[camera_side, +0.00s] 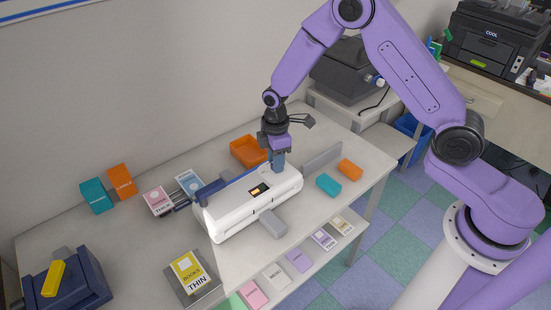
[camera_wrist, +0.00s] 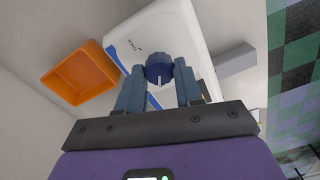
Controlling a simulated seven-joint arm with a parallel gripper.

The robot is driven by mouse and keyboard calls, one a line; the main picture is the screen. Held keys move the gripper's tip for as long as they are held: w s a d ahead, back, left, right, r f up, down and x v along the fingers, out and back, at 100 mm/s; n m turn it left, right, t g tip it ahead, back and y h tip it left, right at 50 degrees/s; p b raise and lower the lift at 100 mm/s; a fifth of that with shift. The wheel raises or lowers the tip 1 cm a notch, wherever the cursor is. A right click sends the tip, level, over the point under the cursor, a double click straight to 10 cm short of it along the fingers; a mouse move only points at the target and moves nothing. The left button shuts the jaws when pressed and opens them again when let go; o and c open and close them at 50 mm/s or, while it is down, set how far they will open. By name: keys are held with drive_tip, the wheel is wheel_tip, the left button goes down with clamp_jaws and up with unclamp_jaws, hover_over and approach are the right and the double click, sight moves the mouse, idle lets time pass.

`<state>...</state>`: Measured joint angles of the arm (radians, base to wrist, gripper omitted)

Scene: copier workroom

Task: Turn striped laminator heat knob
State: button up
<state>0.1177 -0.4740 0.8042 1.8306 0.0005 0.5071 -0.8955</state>
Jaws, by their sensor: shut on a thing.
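The white laminator (camera_side: 240,212) stands on the table in the side view, with a small lit display on its front. Its dark blue knob (camera_wrist: 159,68) shows in the wrist view on the machine's end, with one white stripe pointing toward my gripper's palm. My gripper (camera_wrist: 160,75) is shut on the knob, a blue finger on either side of it. In the side view my gripper (camera_side: 278,165) points down onto the laminator's right end, and its fingers hide the knob there.
An orange tray (camera_side: 246,152) lies behind the laminator; it also shows in the wrist view (camera_wrist: 82,72). A grey upright panel (camera_side: 322,157), a teal block (camera_side: 328,184) and an orange block (camera_side: 350,170) are to the right. A grey block (camera_side: 272,223) lies in front.

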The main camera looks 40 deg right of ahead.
idle(0.3)
drive_tip(key=o, duration=1)
drive_tip(key=shift+o, duration=0.2)
drive_tip(key=shift+r, duration=0.1)
wheel_tip(320, 180, up, 17)
drive_tip(key=shift+r, duration=0.15)
drive_tip(key=shift+s+a, duration=0.1)
drive_tip(key=s+d+m, duration=0.1)
drive_tip(key=s+d, duration=0.2)
drive_tip(key=s, duration=1.3)
drive_tip(key=s+d+r, duration=0.1)
drive_tip(key=s+d, duration=0.2)
drive_tip(key=s, duration=1.3)
drive_tip(key=shift+s+d+r+m, duration=0.2)
drive_tip(key=shift+s+d+m, duration=0.1)
drive_tip(key=shift+m, duration=0.1)
